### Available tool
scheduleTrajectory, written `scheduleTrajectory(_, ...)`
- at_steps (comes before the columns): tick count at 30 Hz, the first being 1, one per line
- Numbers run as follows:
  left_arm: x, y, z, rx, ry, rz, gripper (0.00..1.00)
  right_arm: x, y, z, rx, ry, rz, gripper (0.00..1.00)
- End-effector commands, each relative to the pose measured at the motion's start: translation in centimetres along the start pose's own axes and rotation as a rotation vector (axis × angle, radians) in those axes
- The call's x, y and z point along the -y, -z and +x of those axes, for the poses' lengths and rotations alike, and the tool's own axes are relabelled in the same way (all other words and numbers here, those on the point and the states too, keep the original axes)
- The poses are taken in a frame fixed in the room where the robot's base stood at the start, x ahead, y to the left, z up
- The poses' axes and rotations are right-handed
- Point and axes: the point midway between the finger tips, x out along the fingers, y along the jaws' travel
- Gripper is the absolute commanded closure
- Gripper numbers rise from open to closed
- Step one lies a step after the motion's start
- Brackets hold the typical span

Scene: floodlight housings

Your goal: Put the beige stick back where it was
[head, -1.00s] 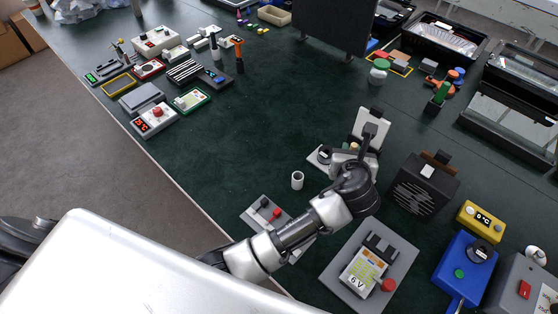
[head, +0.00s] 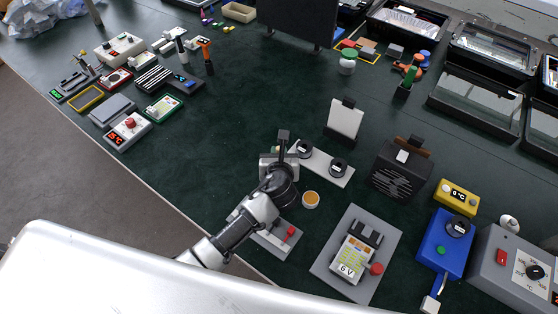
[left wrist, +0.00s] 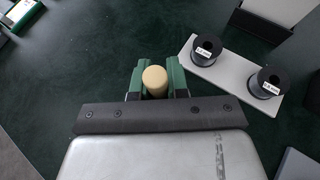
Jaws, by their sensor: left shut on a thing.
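The beige stick (left wrist: 155,80) stands between the green fingers of my left gripper (left wrist: 157,82) in the left wrist view, its round end facing the camera. My left gripper (head: 278,155) is shut on it. In the head view the stick is mostly hidden by the gripper. The gripper is over the dark green table, just left of a pale plate with two black spools. Whether the stick touches the table cannot be told. My right gripper is not in view.
The pale plate (head: 319,166) carries black spools (head: 304,148) and (head: 337,167). A tan-topped round pot (head: 310,199) and a grey panel with a red knob (head: 290,232) are near my arm. A white-faced stand (head: 345,118) is behind. Free table lies left and behind.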

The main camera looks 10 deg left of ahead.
Motion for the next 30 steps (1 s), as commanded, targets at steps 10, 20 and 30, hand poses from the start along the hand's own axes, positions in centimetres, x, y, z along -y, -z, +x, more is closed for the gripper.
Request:
scheduleTrajectory(10,0.0,3.4,1.5,-0.002,0.001,0.0,1.0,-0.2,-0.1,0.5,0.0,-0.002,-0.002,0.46)
scheduleTrajectory(20,0.0,3.7,1.6,-0.002,0.0,0.001,0.83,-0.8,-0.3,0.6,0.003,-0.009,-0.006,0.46)
scheduleTrajectory(30,0.0,3.6,1.6,-0.002,0.0,0.001,0.59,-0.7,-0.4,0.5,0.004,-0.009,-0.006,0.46)
